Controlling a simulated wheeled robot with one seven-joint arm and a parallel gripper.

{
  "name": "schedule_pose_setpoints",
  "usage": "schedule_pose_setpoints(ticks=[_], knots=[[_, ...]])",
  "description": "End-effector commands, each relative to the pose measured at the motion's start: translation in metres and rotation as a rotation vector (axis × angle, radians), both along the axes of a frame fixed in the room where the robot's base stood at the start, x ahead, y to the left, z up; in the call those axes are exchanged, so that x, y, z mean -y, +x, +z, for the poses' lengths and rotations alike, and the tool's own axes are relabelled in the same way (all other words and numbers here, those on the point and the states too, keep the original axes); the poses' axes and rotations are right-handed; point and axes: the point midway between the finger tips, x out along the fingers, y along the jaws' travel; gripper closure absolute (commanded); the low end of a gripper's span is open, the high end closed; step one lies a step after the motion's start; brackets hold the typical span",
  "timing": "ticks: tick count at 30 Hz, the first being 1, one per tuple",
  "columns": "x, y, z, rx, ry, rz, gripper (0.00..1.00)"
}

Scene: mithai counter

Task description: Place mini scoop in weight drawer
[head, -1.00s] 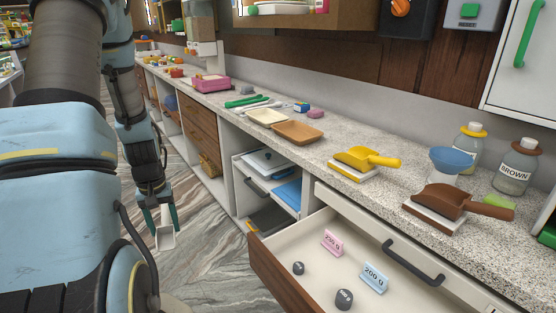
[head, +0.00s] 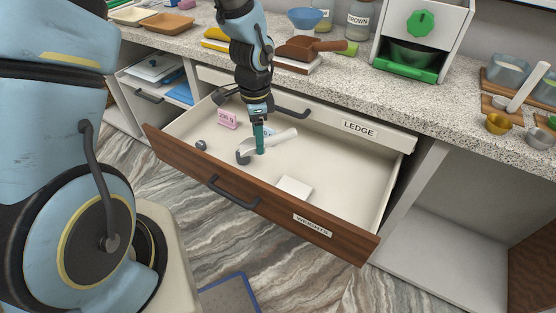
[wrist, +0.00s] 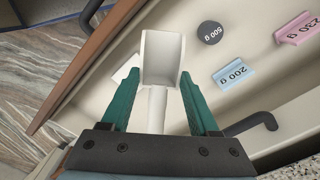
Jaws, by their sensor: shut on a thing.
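The mini scoop (head: 283,137) is white, with a square pan and a slim handle. My gripper (head: 260,150) has teal fingers and is shut on its handle, over the open weight drawer (head: 345,205). In the wrist view the scoop's pan (wrist: 162,57) points away from me, with the handle between the fingers. I cannot tell whether the scoop touches the drawer floor. The drawer has a wooden front labelled WEIGHTS.
The drawer's right part is clear.

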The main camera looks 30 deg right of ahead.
Motion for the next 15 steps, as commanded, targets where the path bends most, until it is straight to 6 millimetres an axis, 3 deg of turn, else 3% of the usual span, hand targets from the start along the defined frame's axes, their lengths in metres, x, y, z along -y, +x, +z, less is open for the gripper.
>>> schedule_pose_setpoints(ticks=[1, 3, 6, 10, 15], knots=[[0.02, -0.022, -0.004, 0.0, -0.003, -0.143, 1.0], [0.042, -0.048, -0.006, 0.003, -0.007, -0.328, 1.0], [0.063, -0.079, -0.008, 0.007, -0.011, -0.536, 1.0], [0.078, -0.104, -0.008, 0.012, -0.014, -0.699, 1.0], [0.082, -0.114, -0.026, 0.011, -0.012, -0.761, 1.0]])
